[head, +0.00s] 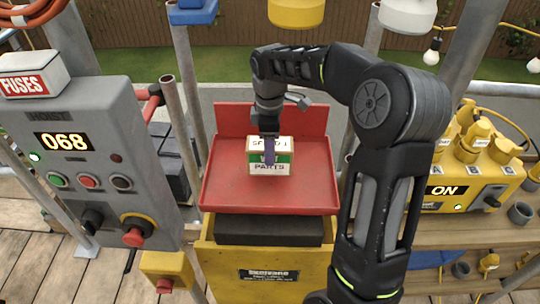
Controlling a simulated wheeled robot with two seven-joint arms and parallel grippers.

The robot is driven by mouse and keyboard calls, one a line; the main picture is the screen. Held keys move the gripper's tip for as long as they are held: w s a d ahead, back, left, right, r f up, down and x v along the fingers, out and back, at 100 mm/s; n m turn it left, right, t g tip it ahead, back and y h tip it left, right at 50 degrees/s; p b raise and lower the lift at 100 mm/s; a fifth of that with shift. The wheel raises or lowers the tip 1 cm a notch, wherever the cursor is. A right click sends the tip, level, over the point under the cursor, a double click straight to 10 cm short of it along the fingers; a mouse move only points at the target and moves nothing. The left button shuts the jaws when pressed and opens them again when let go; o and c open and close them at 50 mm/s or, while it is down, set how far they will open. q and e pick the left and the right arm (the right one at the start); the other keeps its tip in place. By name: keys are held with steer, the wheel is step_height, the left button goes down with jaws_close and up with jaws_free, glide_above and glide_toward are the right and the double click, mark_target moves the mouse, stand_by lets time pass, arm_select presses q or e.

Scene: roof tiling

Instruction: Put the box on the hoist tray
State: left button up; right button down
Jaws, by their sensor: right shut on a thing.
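The box (284,158), white with a green band and lettering ending in "PARTS", is at the middle of the red hoist tray (228,186). My right gripper (270,150) reaches down from above and is shut on the box, one finger showing across its front face. The box is upright and within the tray's outline. I cannot tell whether its underside touches the tray floor. My left gripper is not in view.
A grey hoist panel (85,150) with a "068" display stands at the left, with a fuses box (33,73) on top. A yellow unit (472,180) reading "ON" is on the right bench. The tray floor around the box is clear.

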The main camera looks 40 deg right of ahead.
steer(key=shift+f, duration=1.75)
steer(key=shift+f, duration=0.2)
steer(key=shift+c, duration=2.4)
jaws_free()
steer(key=shift+r, duration=0.1)
step_height(320, 180, up, 12)
steer(key=shift+r, duration=0.1)
